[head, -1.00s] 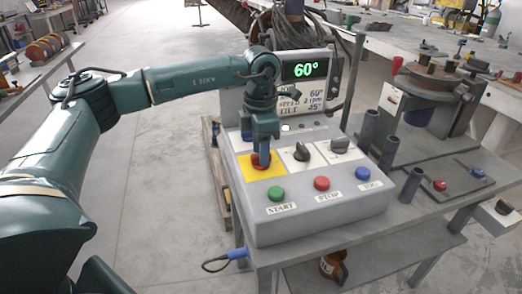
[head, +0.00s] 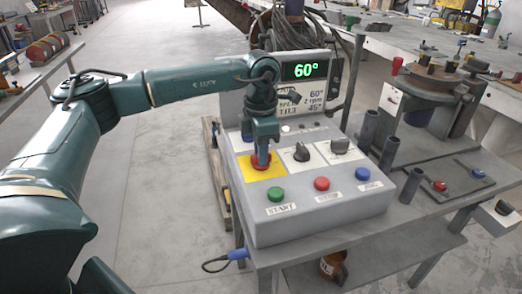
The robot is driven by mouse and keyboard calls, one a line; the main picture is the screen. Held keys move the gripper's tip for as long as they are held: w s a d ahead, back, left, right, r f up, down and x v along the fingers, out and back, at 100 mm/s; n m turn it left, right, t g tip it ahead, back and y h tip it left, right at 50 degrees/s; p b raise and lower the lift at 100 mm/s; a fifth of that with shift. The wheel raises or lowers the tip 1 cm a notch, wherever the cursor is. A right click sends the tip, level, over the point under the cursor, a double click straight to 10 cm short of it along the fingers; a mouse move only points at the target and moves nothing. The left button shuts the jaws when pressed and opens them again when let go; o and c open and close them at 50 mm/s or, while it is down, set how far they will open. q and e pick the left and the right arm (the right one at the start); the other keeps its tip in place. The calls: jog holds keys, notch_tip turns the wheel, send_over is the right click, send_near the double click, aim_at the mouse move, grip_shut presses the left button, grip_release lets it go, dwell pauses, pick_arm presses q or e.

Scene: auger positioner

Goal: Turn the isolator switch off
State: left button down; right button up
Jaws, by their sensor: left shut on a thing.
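A grey control box stands on the bench, with a red knob (head: 258,168) on a yellow plate (head: 247,172) at its upper left. My left gripper (head: 262,160) points down from above and is shut on this red knob, hiding much of it. No label naming an isolator switch is readable; the red knob on yellow looks like one. Its exact angle is hidden by the fingers. My right gripper is not in view.
Two black rotary knobs (head: 301,152) (head: 340,146) sit right of the yellow plate. Green (head: 276,194), red (head: 321,184) and blue (head: 362,173) buttons line the front. Upright grey tubes (head: 388,154) stand right.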

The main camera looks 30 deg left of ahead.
pick_arm(q)
jog(key=n, duration=0.3)
jog(key=n+p, duration=0.1)
jog(key=n, duration=0.2)
jog(key=shift+n, duration=0.4)
jog(key=n, duration=0.3)
jog(key=shift+n+p, duration=0.3)
jog(key=n+p, duration=0.1)
jog(key=n, duration=0.3)
jog(key=shift+r, duration=0.1)
jog(key=shift+n+p, duration=0.3)
jog(key=shift+n, duration=1.4)
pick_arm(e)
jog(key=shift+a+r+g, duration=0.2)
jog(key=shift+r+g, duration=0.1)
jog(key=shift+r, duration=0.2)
pick_arm(q)
jog(key=c, duration=1.4)
grip_release()
